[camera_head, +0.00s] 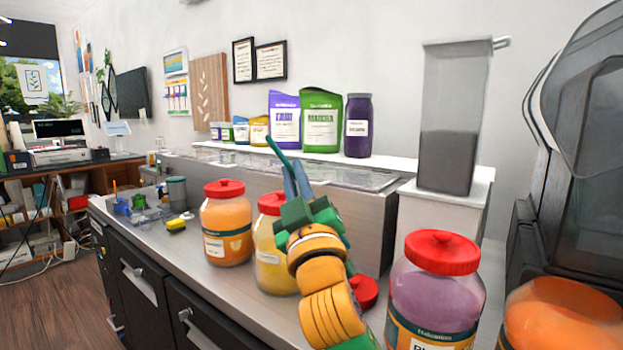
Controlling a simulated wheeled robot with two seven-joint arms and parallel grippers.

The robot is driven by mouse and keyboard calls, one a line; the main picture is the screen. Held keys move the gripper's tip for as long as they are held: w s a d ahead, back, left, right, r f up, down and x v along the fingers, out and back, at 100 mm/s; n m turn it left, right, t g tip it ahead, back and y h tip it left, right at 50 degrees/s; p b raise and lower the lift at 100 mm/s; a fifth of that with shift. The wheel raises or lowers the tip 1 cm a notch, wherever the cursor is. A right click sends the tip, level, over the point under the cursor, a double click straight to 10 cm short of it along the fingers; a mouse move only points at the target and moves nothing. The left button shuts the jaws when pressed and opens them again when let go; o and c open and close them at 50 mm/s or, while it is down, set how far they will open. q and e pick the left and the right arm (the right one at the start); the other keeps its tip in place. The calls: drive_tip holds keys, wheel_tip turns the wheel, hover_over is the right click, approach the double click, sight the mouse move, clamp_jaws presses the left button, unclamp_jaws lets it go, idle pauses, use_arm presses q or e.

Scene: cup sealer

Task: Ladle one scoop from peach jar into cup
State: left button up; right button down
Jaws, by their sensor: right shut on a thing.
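My right gripper (296,184) reaches up over the counter from the bottom middle. It is shut on a thin teal handle, likely the ladle (276,151), which slants up and left. The ladle's bowl cannot be made out. An orange jar (227,238) with a red lid stands left of the gripper. Another orange, rounded container (562,318) is cut off at the bottom right. I cannot tell which one is the peach jar. A loose red lid (365,291) lies on the counter just right of my forearm. No cup can be made out. My left gripper is not in view.
A yellow jar (270,262) with a red lid is partly behind my right gripper. A purple jar (434,288) with a red lid stands to the right. A tall clear dispenser (455,95) and a dark machine (560,170) stand behind.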

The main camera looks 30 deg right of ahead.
drive_tip(key=s+a+f+n+t+y+b, duration=0.1)
drive_tip(key=a+f+n+t+y+b, duration=0.1)
drive_tip(key=a+f+n+y+b, duration=0.7)
drive_tip(key=shift+s+a+f+n+y+b, duration=0.25)
drive_tip(key=shift+a+f+n+y, duration=0.65)
drive_tip(key=shift+f+n+y, duration=1.75)
drive_tip(key=r+n+h, duration=0.1)
drive_tip(key=h, duration=0.1)
drive_tip(key=shift+w+n+h, duration=0.1)
drive_tip(key=shift+n+h, duration=0.15)
drive_tip(key=shift+h, duration=0.1)
